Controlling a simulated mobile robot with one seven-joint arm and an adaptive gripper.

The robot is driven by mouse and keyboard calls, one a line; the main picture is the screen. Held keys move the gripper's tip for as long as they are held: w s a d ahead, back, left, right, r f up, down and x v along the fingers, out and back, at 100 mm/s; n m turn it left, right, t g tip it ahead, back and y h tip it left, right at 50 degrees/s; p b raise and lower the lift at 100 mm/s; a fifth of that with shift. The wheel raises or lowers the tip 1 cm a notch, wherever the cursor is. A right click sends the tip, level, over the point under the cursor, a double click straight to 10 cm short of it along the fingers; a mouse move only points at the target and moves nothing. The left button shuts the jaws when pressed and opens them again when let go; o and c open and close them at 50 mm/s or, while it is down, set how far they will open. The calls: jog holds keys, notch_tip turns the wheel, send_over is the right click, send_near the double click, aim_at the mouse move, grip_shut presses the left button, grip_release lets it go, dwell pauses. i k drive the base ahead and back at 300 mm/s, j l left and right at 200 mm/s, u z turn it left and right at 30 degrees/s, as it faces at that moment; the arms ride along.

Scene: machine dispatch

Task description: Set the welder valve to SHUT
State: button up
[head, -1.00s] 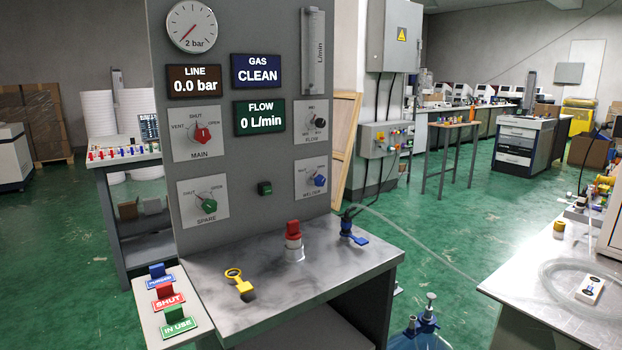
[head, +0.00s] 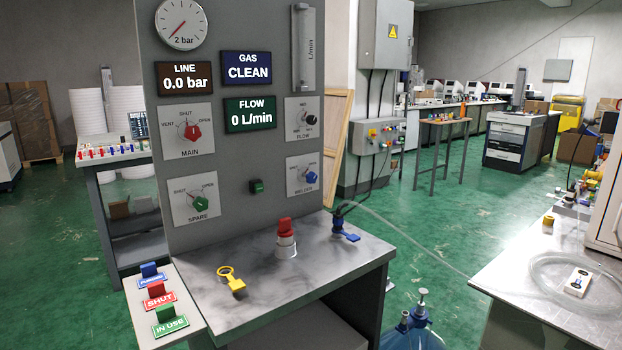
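The welder valve is a small blue knob (head: 311,177) on a white plate, low on the right side of the grey upright panel (head: 245,205). Its lettering is too small to read surely, and I cannot tell which mark the knob points to. Above it is the dark flow knob (head: 310,119). The red main knob (head: 192,132) and the green spare knob (head: 200,202) are on the panel's left side. The line display (head: 185,78) reads 0.0 bar and the flow display (head: 250,114) reads 0 L/min. My gripper is not in view.

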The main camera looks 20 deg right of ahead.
aim_at(311, 178)
jog(key=i+z, duration=0.15)
jog(key=z, duration=0.25)
jog(key=i+z, duration=0.15)
jog(key=z, duration=0.2)
jog(key=i+j+z, duration=0.1)
jog(key=z, duration=0.3)
jog(key=i, duration=0.05)
